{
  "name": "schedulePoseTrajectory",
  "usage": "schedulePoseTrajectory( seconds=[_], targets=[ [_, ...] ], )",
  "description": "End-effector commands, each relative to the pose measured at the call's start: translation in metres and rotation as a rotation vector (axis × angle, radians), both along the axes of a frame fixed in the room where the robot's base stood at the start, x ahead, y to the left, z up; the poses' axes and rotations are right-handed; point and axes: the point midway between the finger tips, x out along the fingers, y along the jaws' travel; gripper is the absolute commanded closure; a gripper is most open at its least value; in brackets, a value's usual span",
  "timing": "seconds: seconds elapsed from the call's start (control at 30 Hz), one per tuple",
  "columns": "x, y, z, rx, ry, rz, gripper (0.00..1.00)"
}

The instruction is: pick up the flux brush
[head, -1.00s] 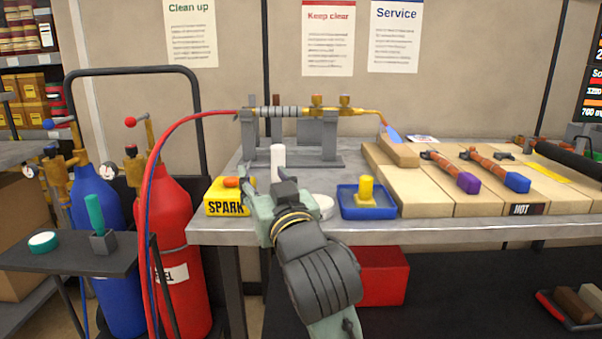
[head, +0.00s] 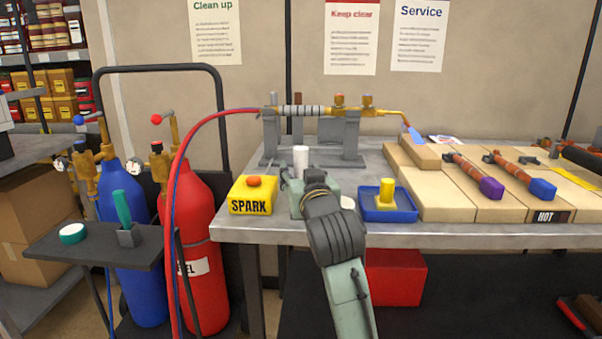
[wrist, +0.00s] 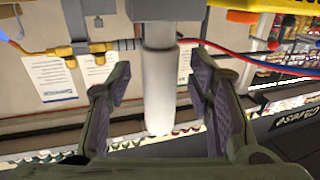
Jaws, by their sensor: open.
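A white upright cylinder (head: 301,158), apparently the flux brush's handle, stands near the bench's front edge, its lower part hidden behind my gripper in the head view. In the wrist view, which shows the scene upside down, the white handle (wrist: 159,95) has a narrower grey neck and a dark grey block (wrist: 160,9) at its base. My gripper (head: 298,182) is open. In the wrist view, its fingers (wrist: 158,88) stand on either side of the handle, with visible gaps. No bristles can be seen.
A yellow SPARK box (head: 252,198) is close on the left. A blue tray (head: 389,213) with a yellow piece is on the right. A torch stand (head: 351,140) is behind. Pale bricks (head: 447,200) marked HOT fill the bench's right. Red hose (head: 180,150) hangs left.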

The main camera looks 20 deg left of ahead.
Motion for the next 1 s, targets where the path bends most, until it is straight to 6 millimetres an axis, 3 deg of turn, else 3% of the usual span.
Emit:
schedulePoseTrajectory(
  seconds=[0.27,1.0],
  targets=[
    [0.0037,0.0024,-0.0001,0.001,-0.001,0.0,0.53],
    [0.0035,0.0021,-0.0001,0.001,-0.001,0.0,1.0]
  ],
)
